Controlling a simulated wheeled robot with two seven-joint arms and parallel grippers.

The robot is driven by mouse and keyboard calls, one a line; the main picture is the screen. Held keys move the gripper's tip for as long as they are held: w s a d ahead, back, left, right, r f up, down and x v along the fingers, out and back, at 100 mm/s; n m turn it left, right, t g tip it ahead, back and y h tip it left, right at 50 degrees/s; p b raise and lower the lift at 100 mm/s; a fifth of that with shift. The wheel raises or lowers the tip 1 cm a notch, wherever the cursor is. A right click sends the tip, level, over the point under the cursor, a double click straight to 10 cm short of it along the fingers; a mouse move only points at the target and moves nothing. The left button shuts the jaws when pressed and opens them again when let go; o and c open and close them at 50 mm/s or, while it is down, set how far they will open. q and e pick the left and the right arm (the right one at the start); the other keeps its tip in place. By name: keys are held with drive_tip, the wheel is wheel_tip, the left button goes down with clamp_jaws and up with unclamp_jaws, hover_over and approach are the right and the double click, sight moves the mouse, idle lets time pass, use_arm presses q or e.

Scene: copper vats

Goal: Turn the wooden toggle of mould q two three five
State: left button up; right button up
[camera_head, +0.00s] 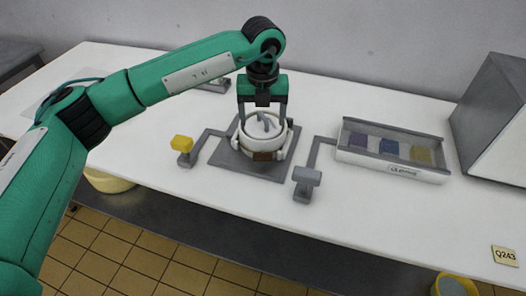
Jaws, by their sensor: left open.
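A round white mould (277,146) stands on a dark grey square plate (232,159) in the middle of the table. A small brown piece (262,156) is on its front; I cannot tell whether it is the wooden toggle. A grey handle-like part (268,124) shows on top of the mould. No label reading Q235 is legible. My left gripper (263,116) is open above the mould, pointing down, its fingers on either side of the grey part. I cannot tell whether they touch anything. My right gripper is out of view.
A grey tray (351,158) holds purple, blue and yellow pieces. A grey box (491,115) is far right. A Q243 tag (505,256) marks the front edge.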

sight(263, 157)
use_arm(q)
wheel_tip(263, 157, down, 13)
drive_tip(key=shift+f+p, duration=0.15)
drive_tip(key=shift+p, duration=0.75)
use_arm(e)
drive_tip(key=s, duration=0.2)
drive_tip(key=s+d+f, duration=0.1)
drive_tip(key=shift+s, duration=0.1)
use_arm(q)
drive_tip(key=c, duration=1)
